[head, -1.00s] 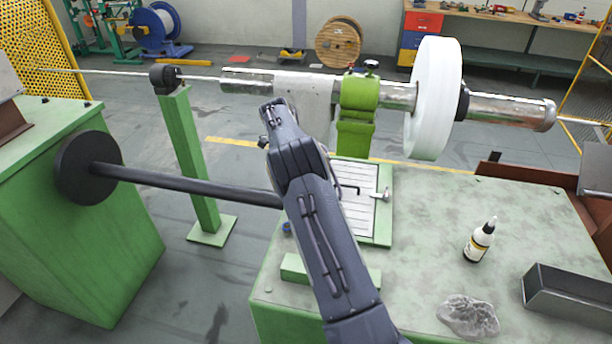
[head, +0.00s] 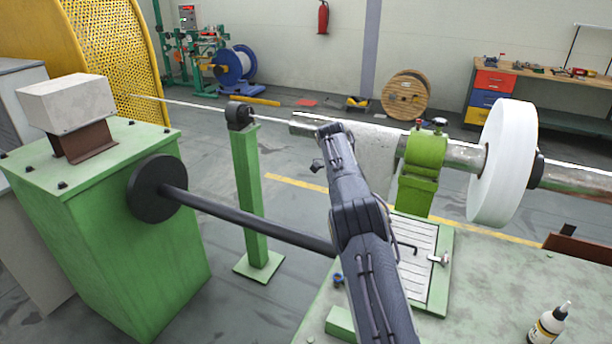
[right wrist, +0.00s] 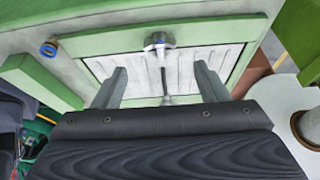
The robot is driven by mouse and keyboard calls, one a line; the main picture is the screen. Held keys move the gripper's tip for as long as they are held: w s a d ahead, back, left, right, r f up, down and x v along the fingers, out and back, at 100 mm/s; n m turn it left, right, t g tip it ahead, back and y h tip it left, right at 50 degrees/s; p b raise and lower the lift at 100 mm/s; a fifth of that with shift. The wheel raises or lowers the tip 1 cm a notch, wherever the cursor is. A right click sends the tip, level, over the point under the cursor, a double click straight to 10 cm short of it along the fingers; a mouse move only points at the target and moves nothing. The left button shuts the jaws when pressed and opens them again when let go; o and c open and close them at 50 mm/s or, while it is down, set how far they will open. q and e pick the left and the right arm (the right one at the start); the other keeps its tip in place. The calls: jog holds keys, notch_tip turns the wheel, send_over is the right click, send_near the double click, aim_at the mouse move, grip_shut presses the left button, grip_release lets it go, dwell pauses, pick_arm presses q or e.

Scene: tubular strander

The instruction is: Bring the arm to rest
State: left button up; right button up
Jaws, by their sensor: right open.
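My right arm (head: 352,200) is dark grey and reaches up from the bottom middle of the head view, in front of the strander. Its gripper is not clearly made out there. In the right wrist view my right gripper (right wrist: 160,70) is open, with its two grey fingers apart and nothing seen held. Between and beyond the fingers is a pale slatted plate (right wrist: 190,68) in a green frame, with a metal handle (right wrist: 160,42) on it. In the head view the slatted plate (head: 415,260) lies just right of my arm. My left gripper is not in view.
A green post (head: 249,195) and a black bar with a disc (head: 155,188) stand left of my arm. A green clamp (head: 425,155), a tube and a white disc (head: 503,160) are to the right. A bottle (head: 548,325) stands on the bench. A blue knob (right wrist: 48,48) is near.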

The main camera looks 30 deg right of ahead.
jog(key=shift+r, duration=0.1)
jog(key=s+a+r+n+t+y, duration=0.2)
jog(key=s+a+r+n+y, duration=0.1)
jog(key=s+r+n, duration=0.3)
jog(key=s+a+r+n+t+y, duration=0.25)
jog(key=s+n, duration=0.25)
jog(key=s, duration=0.4)
jog(key=s+a+f+n+t, duration=0.2)
jog(key=s+a+n, duration=0.5)
jog(key=s+a, duration=0.2)
jog(key=s+a+f+n+t+y, duration=0.1)
jog(key=s+a+f+n+t, duration=0.1)
jog(key=s+a+n, duration=0.6)
jog(key=s+a+f+b, duration=0.1)
jog(key=s+a, duration=0.1)
jog(key=s, duration=0.1)
jog(key=shift+f+n+t, duration=0.25)
jog(key=shift+n+t, duration=0.05)
jog(key=shift+t, duration=0.05)
